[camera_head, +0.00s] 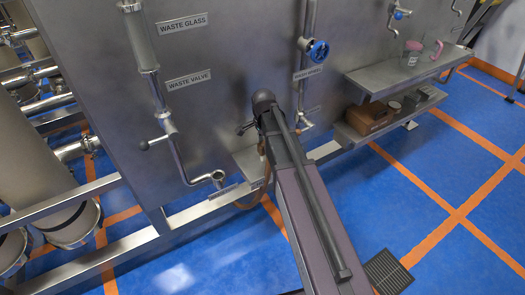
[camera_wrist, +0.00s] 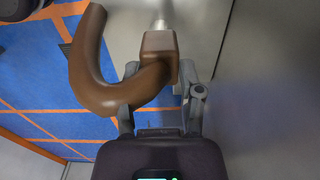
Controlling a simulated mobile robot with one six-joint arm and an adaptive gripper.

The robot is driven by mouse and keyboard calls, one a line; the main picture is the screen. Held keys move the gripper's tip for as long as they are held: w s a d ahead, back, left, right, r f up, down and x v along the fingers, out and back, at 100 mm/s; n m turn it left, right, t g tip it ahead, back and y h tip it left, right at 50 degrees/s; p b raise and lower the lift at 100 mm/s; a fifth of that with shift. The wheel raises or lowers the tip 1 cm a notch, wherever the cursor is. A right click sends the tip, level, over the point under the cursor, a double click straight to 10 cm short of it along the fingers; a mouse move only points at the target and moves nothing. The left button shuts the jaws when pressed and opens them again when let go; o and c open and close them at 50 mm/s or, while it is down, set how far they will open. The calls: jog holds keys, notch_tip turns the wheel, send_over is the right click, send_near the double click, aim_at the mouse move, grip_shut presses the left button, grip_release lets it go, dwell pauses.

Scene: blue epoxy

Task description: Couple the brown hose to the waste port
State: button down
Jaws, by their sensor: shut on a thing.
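The brown hose (camera_wrist: 92,60) fills the left and middle of the wrist view, curling in a thick bend from a square brown end block (camera_wrist: 159,43). My gripper (camera_wrist: 159,72) is shut on the hose near this block, one finger on each side. A pale metal stub (camera_wrist: 160,21) shows just beyond the block; I cannot tell whether they touch. In the head view a loop of the hose (camera_head: 256,196) hangs below my arm, and the arm hides the gripper. The bent waste pipe ends in a port (camera_head: 217,177) low on the steel panel, left of the hose.
A waste valve handle (camera_head: 152,143) sticks out above the port. A blue wash valve wheel (camera_head: 318,51) is on the panel to the right. Steel shelves (camera_head: 408,75) hold cups and a brown box (camera_head: 366,119). A floor grate (camera_head: 388,272) lies front right; blue floor beyond is clear.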

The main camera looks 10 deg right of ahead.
jog(key=shift+r, duration=0.2)
jog(key=shift+r+p, duration=0.8)
jog(key=shift+p, duration=0.1)
jog(key=shift+r, duration=0.1)
notch_tip(320, 180, up, 6)
jog(key=p, duration=0.6)
dwell(0.6)
jog(key=s+a+r+n+p, duration=0.1)
jog(key=s+a+n, duration=0.2)
jog(key=a, duration=0.6)
jog(key=s+a+r+n+p, duration=0.2)
jog(key=s+a, duration=0.4)
jog(key=a, duration=0.3)
jog(key=shift+r+n, duration=0.15)
jog(key=shift+n, duration=0.35)
dwell(0.3)
jog(key=shift+f, duration=0.2)
dwell(0.3)
jog(key=shift+f+b, duration=1.8)
jog(key=shift+f, duration=0.1)
